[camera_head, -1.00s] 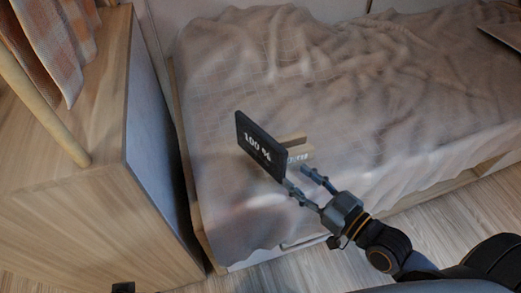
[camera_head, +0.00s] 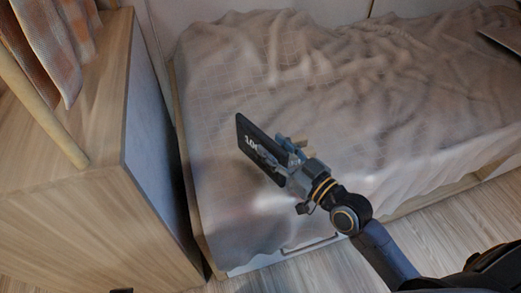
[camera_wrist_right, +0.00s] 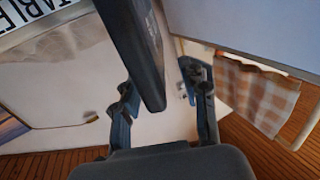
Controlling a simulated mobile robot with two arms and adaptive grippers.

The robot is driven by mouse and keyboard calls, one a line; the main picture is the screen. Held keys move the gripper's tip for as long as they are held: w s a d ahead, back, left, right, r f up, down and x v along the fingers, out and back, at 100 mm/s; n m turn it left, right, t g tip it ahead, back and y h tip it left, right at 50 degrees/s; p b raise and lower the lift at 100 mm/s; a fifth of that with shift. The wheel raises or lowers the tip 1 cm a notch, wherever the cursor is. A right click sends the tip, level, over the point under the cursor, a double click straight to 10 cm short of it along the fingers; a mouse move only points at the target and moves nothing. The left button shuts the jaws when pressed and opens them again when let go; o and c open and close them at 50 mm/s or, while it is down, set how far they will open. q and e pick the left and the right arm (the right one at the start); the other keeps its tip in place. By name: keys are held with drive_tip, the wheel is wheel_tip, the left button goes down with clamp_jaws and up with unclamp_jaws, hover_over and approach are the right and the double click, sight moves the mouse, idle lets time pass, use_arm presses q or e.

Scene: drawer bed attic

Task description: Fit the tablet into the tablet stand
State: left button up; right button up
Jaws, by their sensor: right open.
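The tablet (camera_head: 246,129) is a thin dark slab with white lettering, tilted above the near left part of the bed. My right gripper (camera_head: 276,150) overlaps it from the right and hides much of its lettering. In the right wrist view, the tablet (camera_wrist_right: 140,45) reaches down between the two open fingers of my right gripper (camera_wrist_right: 158,82); I see gaps on both sides. The wooden stand is mostly hidden behind the gripper in the head view; a bit of its wood (camera_head: 299,142) shows. Its lettered face (camera_wrist_right: 32,14) shows at the wrist view's top left.
The bed (camera_head: 400,110) has a rumpled beige cover. A wooden cabinet (camera_head: 80,200) stands close on its left, with a checked cloth (camera_head: 55,45) above. A flat dark-edged object (camera_head: 502,38) lies at the far right. The cover around the tablet is clear.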

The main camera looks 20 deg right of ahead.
sight(267, 138)
drive_tip(key=x, duration=0.3)
drive_tip(key=shift+w+f, duration=0.1)
drive_tip(key=shift+w, duration=0.25)
drive_tip(key=shift+c, duration=0.3)
clamp_jaws()
